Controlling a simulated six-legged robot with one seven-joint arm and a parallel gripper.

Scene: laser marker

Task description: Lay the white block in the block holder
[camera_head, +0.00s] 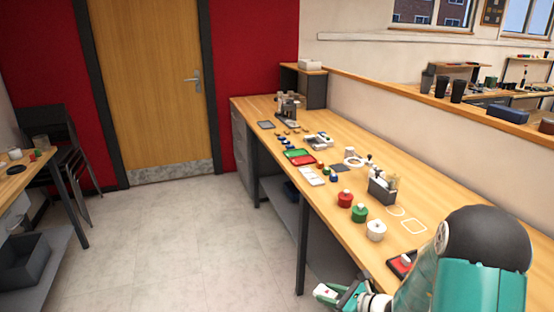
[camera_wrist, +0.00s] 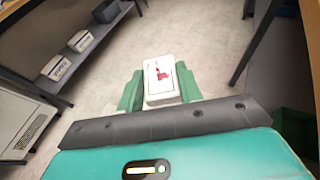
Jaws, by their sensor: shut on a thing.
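The white block (camera_wrist: 161,78) is between the two green fingers of my gripper (camera_wrist: 159,88) in the wrist view, with a red mark on its face. My gripper (camera_head: 343,297) is shut on it and also shows low in the head view, off the bench's front edge, over the floor. There the block (camera_head: 325,291) is small at the fingertips. A dark tray (camera_head: 393,267) with a red and white thing in it lies at the bench's front edge beside my arm. I cannot tell whether this tray is the block holder.
The wooden bench (camera_head: 335,163) carries red, green and white round containers (camera_head: 376,230), a grey caddy (camera_head: 382,190) and green and red trays (camera_head: 298,157). A bench leg (camera_head: 302,255) stands near my gripper. The floor (camera_head: 200,240) to the left is clear.

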